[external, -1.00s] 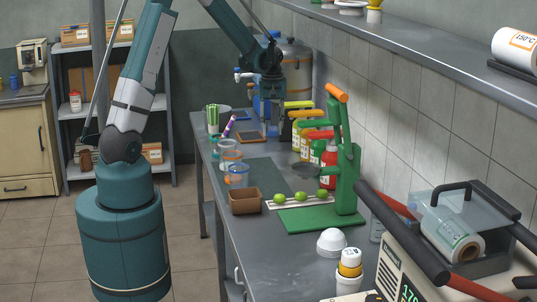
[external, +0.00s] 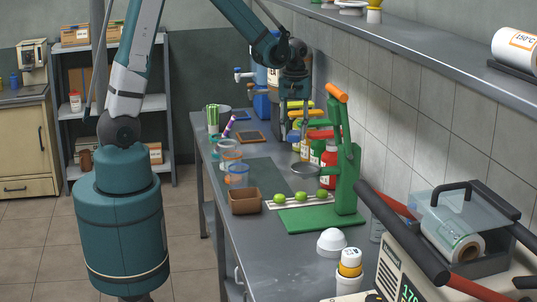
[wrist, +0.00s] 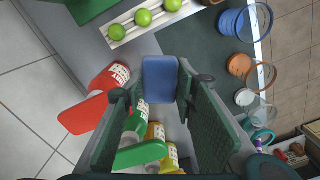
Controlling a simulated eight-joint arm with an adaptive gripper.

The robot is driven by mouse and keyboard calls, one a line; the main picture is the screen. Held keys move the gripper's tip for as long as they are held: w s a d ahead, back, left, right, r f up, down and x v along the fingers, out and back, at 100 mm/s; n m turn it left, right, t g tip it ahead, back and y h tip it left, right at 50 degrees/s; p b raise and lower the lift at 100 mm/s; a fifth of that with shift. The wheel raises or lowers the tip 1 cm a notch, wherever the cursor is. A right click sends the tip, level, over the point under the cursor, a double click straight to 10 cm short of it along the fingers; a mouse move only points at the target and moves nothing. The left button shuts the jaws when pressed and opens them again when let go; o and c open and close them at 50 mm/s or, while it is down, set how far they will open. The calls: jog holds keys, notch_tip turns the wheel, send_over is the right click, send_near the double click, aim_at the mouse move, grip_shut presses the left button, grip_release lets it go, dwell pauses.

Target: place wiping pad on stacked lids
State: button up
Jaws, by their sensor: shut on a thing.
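The wiping pad appears to be the blue rounded rectangle (wrist: 160,78) in the wrist view. My gripper (wrist: 160,92) is shut on it, with a dark finger at each side. In the external view my gripper (external: 294,132) hangs above the back part of the bench, beside the sauce bottles; the pad is not clear there. I cannot tell for sure which things are the stacked lids. Clear round containers with a blue rim (wrist: 232,22) and an orange rim (wrist: 240,66) stand to the right in the wrist view, apart from the pad.
A red bottle (external: 329,160) and other bottles stand close to my gripper along the wall. The green press (external: 345,170), limes (external: 282,197) on a white rack and a brown box (external: 244,205) are nearer. The dark mat (external: 265,172) has bare room.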

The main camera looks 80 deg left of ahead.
jog(key=d+r+m+p, duration=0.1)
jog(key=d+r+m, duration=0.2)
jog(key=d, duration=0.8)
jog(key=d+r+m+p, duration=0.2)
jog(key=d, duration=0.9)
jog(key=d+r+m+p, duration=0.1)
jog(key=d+r+m, duration=0.2)
jog(key=d, duration=0.8)
jog(key=d+f+m+b, duration=0.4)
jog(key=d+f, duration=0.6)
jog(key=f, duration=0.1)
jog(key=shift+m+b, duration=0.3)
jog(key=shift+m, duration=0.1)
jog(key=shift+w+a+f, duration=0.1)
send_over(333, 230)
jog(key=shift+f, duration=2.9)
jog(key=shift+f, duration=2.05)
jog(key=shift+f+b, duration=0.15)
jog(key=shift+b, duration=0.2)
